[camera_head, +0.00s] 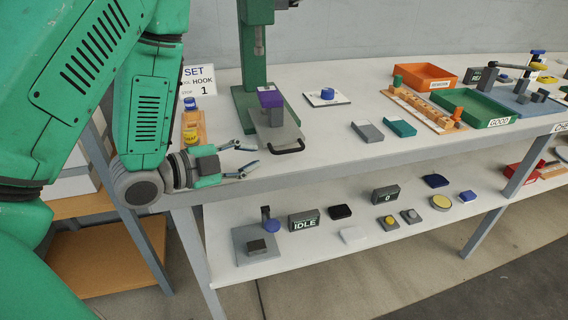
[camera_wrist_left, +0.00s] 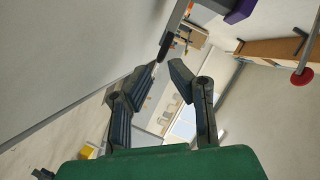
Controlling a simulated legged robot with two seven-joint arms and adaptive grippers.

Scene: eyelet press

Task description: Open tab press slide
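The green press (camera_head: 256,60) stands on the table at the upper left of the head view. Its grey slide plate (camera_head: 278,130) lies at its foot, with a purple block (camera_head: 270,98) at the back and a black bar handle (camera_head: 288,148) at the front edge. My left gripper (camera_head: 256,156) is open and empty just left of the handle, apart from it, near the table's front edge. In the left wrist view, the two fingers (camera_wrist_left: 167,66) are spread. A purple block (camera_wrist_left: 240,10) shows at the top there. My right gripper is not in view.
A SET sign (camera_head: 197,78) and a wooden rack (camera_head: 192,125) stand left of the press. Grey (camera_head: 367,131) and teal (camera_head: 400,127) blocks lie to the right. Orange (camera_head: 422,77) and green (camera_head: 474,107) trays stand farther right. A lower shelf (camera_head: 320,255) holds an IDLE box (camera_head: 304,222).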

